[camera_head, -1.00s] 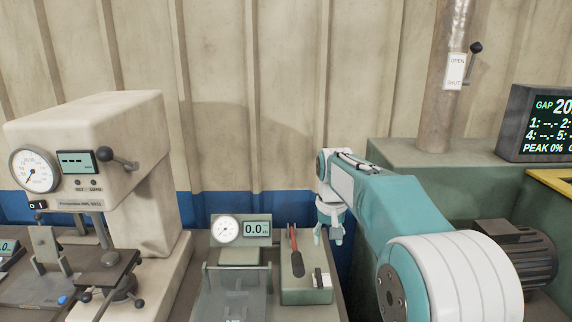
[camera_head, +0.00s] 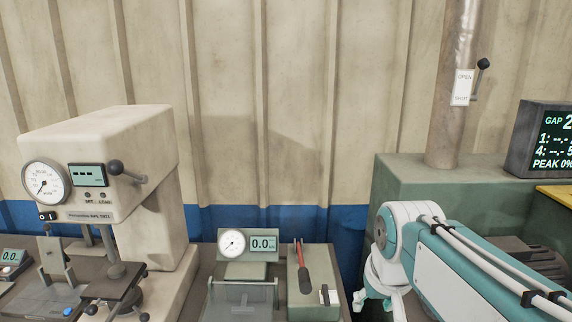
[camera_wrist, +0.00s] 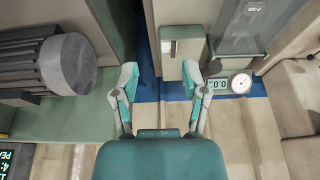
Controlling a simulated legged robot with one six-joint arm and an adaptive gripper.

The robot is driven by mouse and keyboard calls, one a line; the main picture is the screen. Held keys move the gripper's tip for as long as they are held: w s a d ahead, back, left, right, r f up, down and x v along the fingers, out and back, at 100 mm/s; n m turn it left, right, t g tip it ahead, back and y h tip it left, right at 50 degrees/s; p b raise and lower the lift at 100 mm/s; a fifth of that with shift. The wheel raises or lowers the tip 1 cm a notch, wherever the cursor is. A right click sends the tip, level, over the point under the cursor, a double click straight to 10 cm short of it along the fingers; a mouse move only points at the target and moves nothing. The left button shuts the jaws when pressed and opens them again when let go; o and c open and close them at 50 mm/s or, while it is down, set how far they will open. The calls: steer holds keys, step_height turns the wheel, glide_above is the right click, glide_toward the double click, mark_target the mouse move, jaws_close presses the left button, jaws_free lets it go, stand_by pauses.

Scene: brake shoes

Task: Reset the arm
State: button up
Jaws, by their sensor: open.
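My teal and white arm is at the lower right of the head view, with my gripper (camera_head: 383,299) hanging at its end, partly cut by the bottom edge. In the wrist view my gripper (camera_wrist: 160,80) shows its two fingers spread wide apart. The gripper is open and touches nothing that I can see.
A bench press with a dial (camera_head: 46,182) stands at left. A green cabinet (camera_head: 420,185) carries a pipe (camera_head: 452,120) and display (camera_head: 541,140). A motor (camera_wrist: 65,63) is beside the gripper.

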steer(key=s+f+t, duration=0.1)
steer(key=s+f, duration=0.4)
steer(key=s, duration=0.7)
steer(key=shift+d+t, duration=0.4)
steer(key=shift+d, duration=0.05)
